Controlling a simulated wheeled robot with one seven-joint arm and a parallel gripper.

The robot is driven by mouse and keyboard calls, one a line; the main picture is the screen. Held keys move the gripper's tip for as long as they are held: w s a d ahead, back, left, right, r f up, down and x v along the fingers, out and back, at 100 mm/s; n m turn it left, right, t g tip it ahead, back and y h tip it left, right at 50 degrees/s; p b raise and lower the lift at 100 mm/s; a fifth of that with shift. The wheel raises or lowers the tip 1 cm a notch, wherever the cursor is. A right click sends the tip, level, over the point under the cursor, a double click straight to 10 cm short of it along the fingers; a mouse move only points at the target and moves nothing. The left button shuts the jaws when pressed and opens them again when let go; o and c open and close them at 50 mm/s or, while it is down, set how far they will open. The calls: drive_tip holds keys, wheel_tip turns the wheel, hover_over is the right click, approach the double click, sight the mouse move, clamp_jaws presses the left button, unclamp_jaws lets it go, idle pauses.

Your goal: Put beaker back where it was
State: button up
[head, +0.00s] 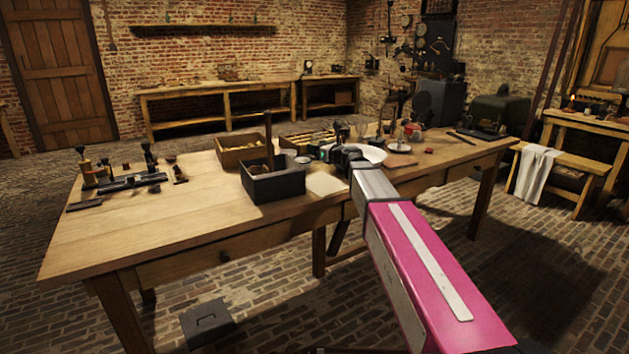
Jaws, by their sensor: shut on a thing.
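My gripper (341,158) is at the far end of my pink and grey arm, low over the middle of the wooden table (130,220). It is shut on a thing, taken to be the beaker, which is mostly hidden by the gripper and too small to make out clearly. I cannot tell whether it touches the tabletop. A pale flat sheet (326,184) lies just left of the gripper. A white dish-like thing (371,153) shows just behind and right of it.
A dark box (274,187) with an upright post stands left of my gripper, with a wooden tray (240,151) behind it. Dark instruments (125,182) are at the table's left. A small stand (399,147) and a red block (428,151) are to the right. The table's front left is bare.

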drive_tip(key=shift+f, duration=4.9)
drive_tip(key=shift+f, duration=0.1)
drive_tip(key=o, duration=1)
drive_tip(key=shift+s+d, duration=0.1)
drive_tip(key=shift+s, duration=0.1)
drive_tip(key=v, duration=1.1)
drive_tip(key=shift+s+d, duration=0.15)
drive_tip(key=shift+d, duration=0.05)
